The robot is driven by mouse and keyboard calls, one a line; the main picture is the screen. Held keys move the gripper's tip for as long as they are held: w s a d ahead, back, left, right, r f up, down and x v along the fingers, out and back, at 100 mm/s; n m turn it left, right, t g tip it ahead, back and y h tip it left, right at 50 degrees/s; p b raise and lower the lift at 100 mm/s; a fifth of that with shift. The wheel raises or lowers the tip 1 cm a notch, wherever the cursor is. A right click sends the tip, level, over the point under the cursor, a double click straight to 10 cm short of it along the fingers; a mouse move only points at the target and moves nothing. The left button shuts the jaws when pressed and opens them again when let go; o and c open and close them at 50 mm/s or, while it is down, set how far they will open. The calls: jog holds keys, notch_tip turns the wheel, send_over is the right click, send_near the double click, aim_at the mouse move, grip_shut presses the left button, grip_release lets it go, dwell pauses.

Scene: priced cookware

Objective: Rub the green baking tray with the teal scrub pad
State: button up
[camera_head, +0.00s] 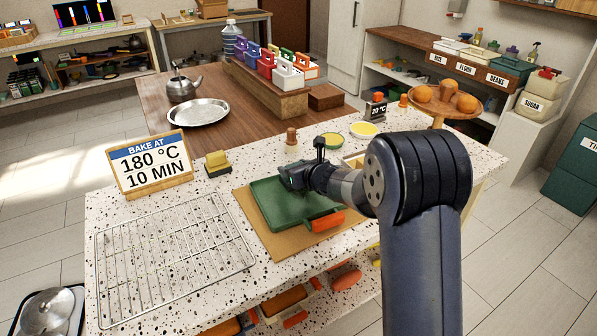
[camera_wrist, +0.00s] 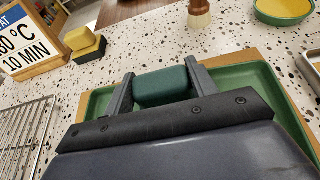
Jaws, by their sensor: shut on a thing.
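The green baking tray (camera_head: 275,217) lies on a brown board (camera_head: 249,227) on the speckled counter, with an orange handle (camera_head: 328,222) at its near side. My gripper (camera_head: 290,177) is over the far part of the tray. In the wrist view my gripper (camera_wrist: 160,86) is shut on the teal scrub pad (camera_wrist: 162,86), which sits between its two fingers. The green tray (camera_wrist: 258,78) shows on both sides of the gripper there. Whether the pad touches the tray cannot be told. The pad is not clearly visible in the head view.
A wire rack (camera_head: 175,250) lies to the left on the counter. A yellow and black sponge (camera_head: 217,163) and a sign (camera_head: 150,163) reading 180 °C, 10 MIN stand behind. A wooden-topped brush (camera_head: 291,137) and yellow-filled bowls (camera_head: 363,130) stand beyond the tray.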

jog(key=shift+w+a+f, duration=0.2)
jog(key=shift+w+a, duration=0.05)
jog(key=shift+w, duration=0.15)
jog(key=shift+s+d+b, duration=0.1)
jog(key=shift+b, duration=0.25)
jog(key=shift+s+d+b, duration=0.3)
jog(key=shift+s+b, duration=0.15)
jog(key=shift+s, duration=0.05)
jog(key=shift+s+d+b, duration=0.25)
jog(key=shift+s+b, duration=0.15)
jog(key=shift+s, duration=0.05)
jog(key=shift+b+v, duration=0.4)
jog(key=shift+v, duration=0.45)
jog(key=shift+s+d+f+b, duration=0.1)
jog(key=shift+s+d+b, duration=0.25)
jog(key=shift+s, duration=0.3)
jog(key=shift+s+d+f+b, duration=0.1)
jog(key=shift+s+d+b, duration=0.15)
jog(key=shift+s+b, duration=0.3)
jog(key=shift+s+d+b, duration=0.3)
jog(key=shift+s, duration=0.4)
notch_tip(320, 180, up, 6)
jog(key=p, duration=0.4)
jog(key=shift+p, duration=0.35)
